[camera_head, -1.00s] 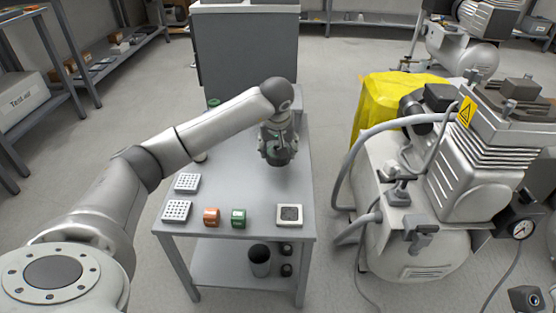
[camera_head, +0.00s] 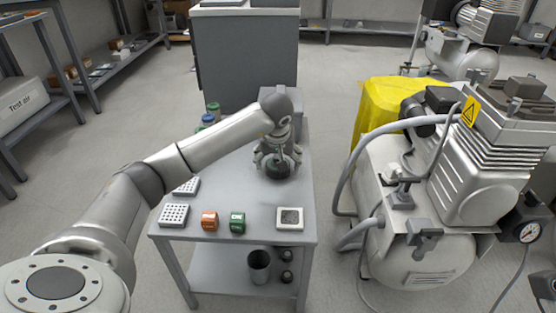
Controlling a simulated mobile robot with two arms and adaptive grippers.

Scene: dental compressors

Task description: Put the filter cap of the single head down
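My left arm reaches in from the left over the grey table. Its gripper (camera_head: 278,162) points down near the table's back right part. A dark round cap (camera_head: 277,173), which looks like the filter cap, is between its fingers, low at or just above the tabletop (camera_head: 255,195). The fingers stand at both sides of the cap; whether they still grip it is too small to tell. The gripper hides part of the cap. My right gripper is not in view. The compressor (camera_head: 425,255) with its ribbed pump head (camera_head: 480,165) stands right of the table.
An orange block (camera_head: 209,221), a green block (camera_head: 237,222) and a white square tray (camera_head: 290,218) line the table's front. Perforated white blocks (camera_head: 173,215) sit at the left. A dark cup (camera_head: 258,265) stands on the lower shelf.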

